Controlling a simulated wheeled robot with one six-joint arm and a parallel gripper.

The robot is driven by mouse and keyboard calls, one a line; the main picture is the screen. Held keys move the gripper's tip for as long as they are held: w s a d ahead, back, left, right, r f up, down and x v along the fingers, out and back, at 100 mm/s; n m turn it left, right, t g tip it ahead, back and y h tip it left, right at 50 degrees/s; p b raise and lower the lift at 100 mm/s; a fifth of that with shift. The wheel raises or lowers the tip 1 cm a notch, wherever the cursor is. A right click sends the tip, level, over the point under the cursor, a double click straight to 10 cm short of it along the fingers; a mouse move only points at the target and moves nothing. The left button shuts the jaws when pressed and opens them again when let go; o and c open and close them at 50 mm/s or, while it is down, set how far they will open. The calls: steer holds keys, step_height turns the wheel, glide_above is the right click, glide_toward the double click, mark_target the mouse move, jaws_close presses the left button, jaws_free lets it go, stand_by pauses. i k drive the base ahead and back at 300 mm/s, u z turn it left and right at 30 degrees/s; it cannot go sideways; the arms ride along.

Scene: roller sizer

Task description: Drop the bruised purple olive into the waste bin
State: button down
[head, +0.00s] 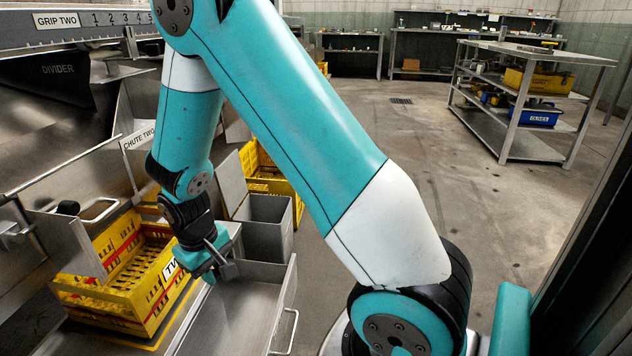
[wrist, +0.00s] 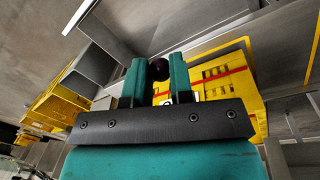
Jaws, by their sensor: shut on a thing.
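The dark purple olive (wrist: 159,69) is held between the fingertips of my gripper (wrist: 158,82) in the wrist view. Bruising on it is too small to make out. In the head view my gripper (head: 213,264) hangs beside the yellow crate and above the edge of a grey metal tray; the olive cannot be made out there. A grey open-topped box (head: 266,222), which may be the waste bin, stands behind and to the right of my gripper. A similar grey box (wrist: 90,66) shows at left in the wrist view. No bin label is readable.
A yellow crate with red stripes (head: 112,299) stands left of my gripper. The grey metal tray (head: 246,312) with a handle lies in front. Another yellow crate (head: 290,188) stands behind the grey box. Open floor lies right.

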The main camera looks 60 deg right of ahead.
mark_target(263, 259)
steer(key=z, duration=2.05)
steer(key=i, duration=2.55)
steer(key=u, duration=3.35)
